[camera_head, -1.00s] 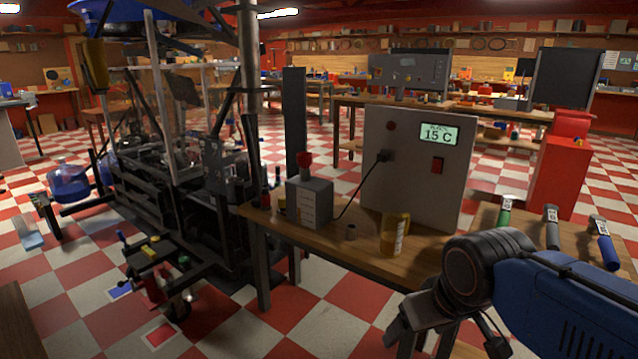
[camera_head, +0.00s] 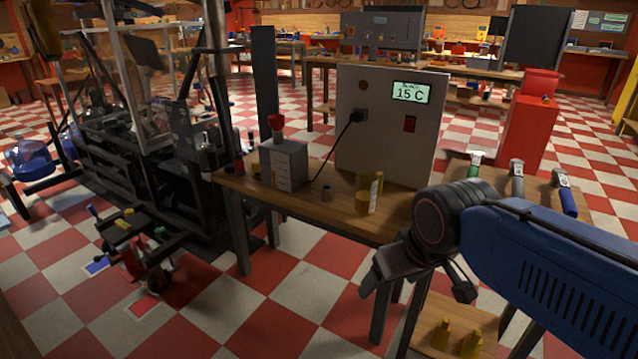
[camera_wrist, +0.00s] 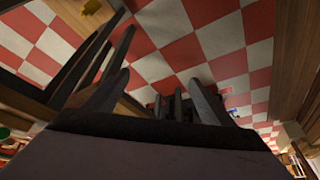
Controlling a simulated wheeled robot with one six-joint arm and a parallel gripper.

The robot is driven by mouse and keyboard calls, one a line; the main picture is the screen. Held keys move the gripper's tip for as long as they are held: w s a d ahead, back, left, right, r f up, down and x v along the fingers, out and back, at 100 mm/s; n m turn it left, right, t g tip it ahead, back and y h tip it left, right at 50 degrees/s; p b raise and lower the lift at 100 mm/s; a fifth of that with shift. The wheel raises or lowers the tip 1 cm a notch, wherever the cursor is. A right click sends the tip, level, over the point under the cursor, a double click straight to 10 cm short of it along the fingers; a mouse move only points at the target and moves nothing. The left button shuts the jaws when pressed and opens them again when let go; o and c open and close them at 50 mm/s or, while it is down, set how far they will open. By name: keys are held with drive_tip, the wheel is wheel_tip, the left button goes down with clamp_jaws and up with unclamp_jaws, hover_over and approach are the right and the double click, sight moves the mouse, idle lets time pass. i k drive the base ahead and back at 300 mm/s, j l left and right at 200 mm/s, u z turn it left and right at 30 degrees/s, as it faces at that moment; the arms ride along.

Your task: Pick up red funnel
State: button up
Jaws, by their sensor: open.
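A small red funnel-shaped piece (camera_head: 276,121), which looks like the red funnel, sits on top of a grey box (camera_head: 284,166) on the wooden table in the head view. My gripper (camera_head: 384,280) is at the lower right of the head view, in front of the table's near edge, well apart from the red piece. In the wrist view my gripper (camera_wrist: 155,95) has its fingers spread, with the checkered floor showing between them. It holds nothing. The red funnel does not show in the wrist view.
A cable runs from panel to box. A dark machine frame (camera_head: 130,150) stands left.

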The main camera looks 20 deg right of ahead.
sight(276, 122)
drive_tip(key=i+j+z, duration=0.45)
drive_tip(key=j, duration=0.2)
drive_tip(key=i+j+z, duration=0.2)
drive_tip(key=j, duration=0.2)
